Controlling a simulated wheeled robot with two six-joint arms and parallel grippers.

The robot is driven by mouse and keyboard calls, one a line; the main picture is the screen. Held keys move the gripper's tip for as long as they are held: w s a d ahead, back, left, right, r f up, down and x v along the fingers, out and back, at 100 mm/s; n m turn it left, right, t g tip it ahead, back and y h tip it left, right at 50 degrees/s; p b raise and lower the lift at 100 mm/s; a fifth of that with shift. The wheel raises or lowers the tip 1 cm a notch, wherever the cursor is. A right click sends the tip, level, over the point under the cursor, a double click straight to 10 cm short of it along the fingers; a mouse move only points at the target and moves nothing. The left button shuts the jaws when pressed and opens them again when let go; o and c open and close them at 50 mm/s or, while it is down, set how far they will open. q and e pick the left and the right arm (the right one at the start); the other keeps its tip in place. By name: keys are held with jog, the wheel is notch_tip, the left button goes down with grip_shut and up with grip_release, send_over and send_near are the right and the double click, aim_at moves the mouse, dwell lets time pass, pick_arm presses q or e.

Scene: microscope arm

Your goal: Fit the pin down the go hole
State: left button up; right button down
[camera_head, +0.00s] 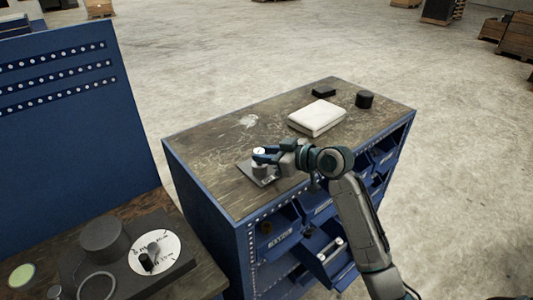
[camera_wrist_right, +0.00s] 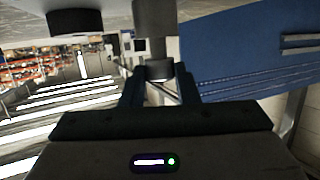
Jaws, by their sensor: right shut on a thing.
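My right gripper (camera_head: 266,157) is at the near left part of the workbench top, above a small dark plate (camera_head: 248,171). In the right wrist view the two fingers (camera_wrist_right: 159,88) are shut on the end of a grey pin (camera_wrist_right: 158,68). A wider grey cylinder (camera_wrist_right: 154,18) is in line with the pin, toward the bench surface. In the head view a grey cylinder (camera_head: 262,169) stands on the plate under the fingers, with a white-topped part (camera_head: 259,151) at the jaws. The go hole is hidden. I cannot tell how far the pin is in. My left gripper is out of view.
A white case (camera_head: 317,118), a black block (camera_head: 323,92) and a black cylinder (camera_head: 364,99) stand farther back on the bench. Drawers (camera_head: 325,252) stand open at its front. A nearer bench holds a round dial (camera_head: 154,254). Bench surface left of the case is clear.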

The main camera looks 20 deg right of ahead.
jog(key=shift+f, duration=0.25)
jog(key=c, duration=1)
grip_release()
jog(key=shift+s+d+b, duration=0.4)
jog(key=shift+s+b, duration=0.05)
jog(key=shift+b, duration=0.05)
jog(key=shift+b+v, duration=1.75)
jog(key=shift+v, duration=3.15)
jog(key=shift+a+r, duration=0.15)
jog(key=shift+r, duration=0.05)
